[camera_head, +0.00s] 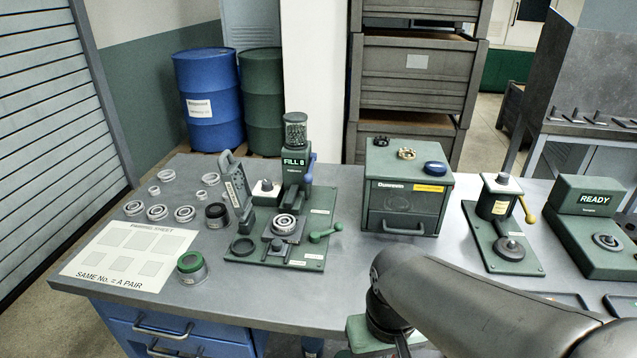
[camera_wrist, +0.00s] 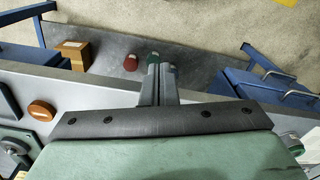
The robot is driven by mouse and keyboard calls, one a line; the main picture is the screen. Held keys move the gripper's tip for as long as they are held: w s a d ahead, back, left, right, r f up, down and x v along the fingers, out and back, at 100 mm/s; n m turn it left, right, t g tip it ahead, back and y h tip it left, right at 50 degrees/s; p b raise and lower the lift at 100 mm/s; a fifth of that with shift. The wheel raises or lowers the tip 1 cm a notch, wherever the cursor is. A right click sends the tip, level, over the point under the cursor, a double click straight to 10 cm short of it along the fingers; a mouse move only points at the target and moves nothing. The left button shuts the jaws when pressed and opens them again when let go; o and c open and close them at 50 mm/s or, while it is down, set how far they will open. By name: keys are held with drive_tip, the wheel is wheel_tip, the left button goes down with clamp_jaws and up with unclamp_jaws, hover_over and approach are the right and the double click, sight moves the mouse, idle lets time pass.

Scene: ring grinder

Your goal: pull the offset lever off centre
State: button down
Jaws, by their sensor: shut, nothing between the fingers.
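A small green lever (camera_head: 326,233) with a round knob sits at the right of the green fixture plate (camera_head: 305,262) and looks like the offset lever. It points out to the right, beside a bearing ring (camera_head: 284,224) seated on the plate. I cannot read its label. My gripper's fingers (camera_wrist: 158,72) are together and empty in the wrist view, over the bench's front edge. In the head view my arm hangs at the front, right of and nearer than the fixture, and the fingertips are hidden. The lever is not recognisable in the wrist view.
A green box (camera_head: 408,195) and a yellow-levered press (camera_head: 495,205) stand to the right. Loose rings (camera_head: 157,212) and a paper sheet (camera_head: 130,255) lie left. Bench in front of the box is clear.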

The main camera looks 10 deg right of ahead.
sight(326, 219)
drive_tip(key=w+r+n+t, duration=0.1)
drive_tip(key=w+r, duration=0.3)
drive_tip(key=w, duration=0.9)
drive_tip(key=w+d+r+n+t, duration=0.1)
drive_tip(key=w+r, duration=0.4)
drive_tip(key=w, duration=0.8)
drive_tip(key=w+r+n+t+y, duration=0.1)
drive_tip(key=w+r, duration=0.3)
drive_tip(key=w, duration=1)
drive_tip(key=shift+d+r, duration=0.15)
drive_tip(key=shift+d, duration=0.05)
drive_tip(key=shift+w, duration=0.1)
drive_tip(key=p+x, duration=0.1)
drive_tip(key=x, duration=1.9)
drive_tip(key=shift+p, duration=0.3)
drive_tip(key=s, duration=0.2)
drive_tip(key=s+d, duration=0.1)
drive_tip(key=shift+s+d+r+p, duration=0.15)
drive_tip(key=shift+s+r+p, duration=0.05)
drive_tip(key=shift+r+p, duration=0.2)
drive_tip(key=shift+s, duration=0.15)
